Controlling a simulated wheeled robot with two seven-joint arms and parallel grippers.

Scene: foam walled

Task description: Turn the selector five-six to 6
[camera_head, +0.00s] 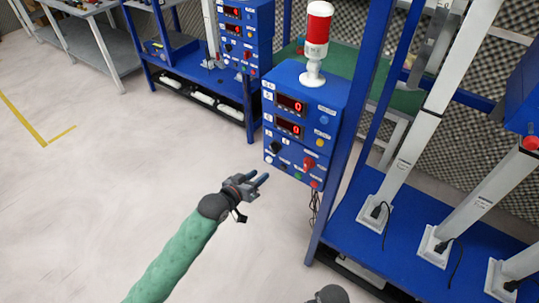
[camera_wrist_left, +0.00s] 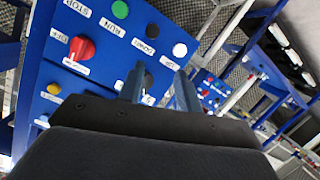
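The blue control box (camera_head: 297,128) stands at the bench corner with two red displays reading 0. A black selector (camera_head: 275,148) is at the lower left of its face, and a red selector (camera_head: 308,163) is to its right. In the left wrist view the black selector (camera_wrist_left: 148,80) shows between my fingers, partly hidden, with a label "5" beside it; its pointer direction cannot be told. My right gripper is not seen.
Buttons marked DOWN (camera_wrist_left: 151,30) and UP (camera_wrist_left: 180,50) sit close to the black selector. A red and white lamp (camera_head: 317,42) stands on the box. A blue bench post (camera_head: 355,100) rises to the right. The pale floor (camera_head: 110,170) at left is clear.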

